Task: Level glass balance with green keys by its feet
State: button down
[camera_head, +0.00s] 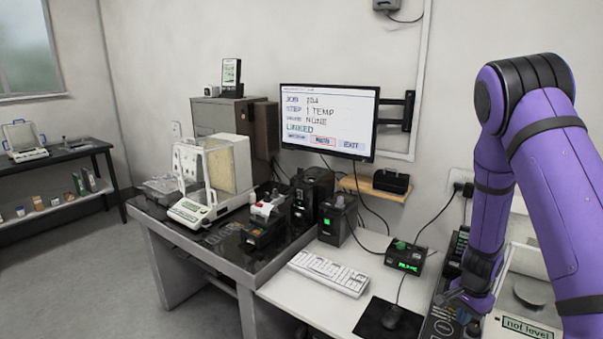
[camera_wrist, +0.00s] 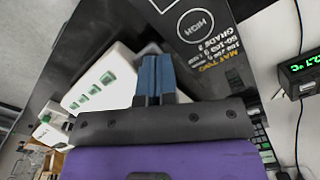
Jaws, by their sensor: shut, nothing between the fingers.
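A white balance with green keys (camera_wrist: 97,92) lies left of my gripper in the wrist view, partly hidden behind the fingers and wrist. In the head view, a balance at the lower right (camera_head: 529,297) has a label reading "not level" and is partly covered by my arm. It seems to be the same one. Its feet cannot be made out. My gripper (camera_wrist: 155,78) has its blue fingers together with nothing between them, over a black mat. In the head view, my gripper (camera_head: 463,303) is low beside this balance; contact cannot be told.
A glass-sided balance (camera_head: 228,168) stands on the dark left table (camera_head: 240,262). A black mat (camera_wrist: 222,62) with printed text is below my gripper. A monitor (camera_head: 328,118) is at the back.

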notch_tip(320, 180, up, 2)
jog(key=shift+s+d+r, duration=0.1)
jog(key=shift+r, duration=0.1)
